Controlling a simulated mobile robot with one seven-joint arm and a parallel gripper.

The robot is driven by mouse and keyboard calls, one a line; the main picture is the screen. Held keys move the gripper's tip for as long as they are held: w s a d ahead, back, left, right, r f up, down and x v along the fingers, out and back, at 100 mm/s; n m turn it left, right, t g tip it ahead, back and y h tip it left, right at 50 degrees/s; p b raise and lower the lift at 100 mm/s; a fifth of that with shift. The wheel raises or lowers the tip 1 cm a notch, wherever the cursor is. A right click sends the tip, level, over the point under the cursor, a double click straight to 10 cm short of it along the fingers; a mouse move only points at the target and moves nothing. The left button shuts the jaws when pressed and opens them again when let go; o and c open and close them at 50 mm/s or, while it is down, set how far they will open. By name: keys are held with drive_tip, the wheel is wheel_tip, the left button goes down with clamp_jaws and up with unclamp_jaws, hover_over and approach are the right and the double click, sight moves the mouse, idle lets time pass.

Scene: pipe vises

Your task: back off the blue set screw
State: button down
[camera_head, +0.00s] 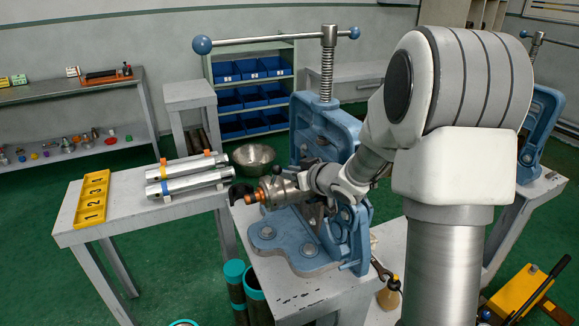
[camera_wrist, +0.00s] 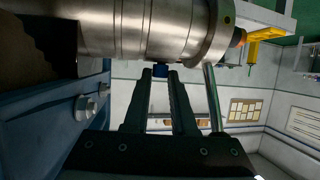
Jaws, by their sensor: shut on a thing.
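In the wrist view, my gripper (camera_wrist: 161,74) has its two dark fingers closed around the small blue set screw (camera_wrist: 160,70). The screw sits at the side of a shiny metal cylindrical fitting (camera_wrist: 140,27), and only a little of its blue head shows between the fingertips. The fitting has a wider collar and an orange end. In the head view, the fitting (camera_head: 285,191) lies by the blue pipe vise (camera_head: 325,127), with its orange end to the left. The screw cannot be made out there, and my arm hides part of the vise.
A yellow numbered tray (camera_head: 92,198) and metal tubes with coloured bands (camera_head: 185,186) lie on the left bench. A metal bowl (camera_head: 254,157) stands behind the fitting. Dark tubes with teal rims (camera_head: 234,272) stand below. A thin metal rod (camera_wrist: 213,97) is close beside my fingers.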

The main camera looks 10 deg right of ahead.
drive_tip(key=shift+d+n+y+p, duration=0.1)
drive_tip(key=shift+n+y+p, duration=0.3)
drive_tip(key=shift+y+p, duration=0.25)
drive_tip(key=c, duration=0.7)
unclamp_jaws()
drive_tip(key=shift+c, duration=0.2)
drive_tip(key=shift+f+h+b, duration=0.2)
drive_tip(key=shift+h+b, duration=0.05)
drive_tip(key=shift+b, duration=0.5)
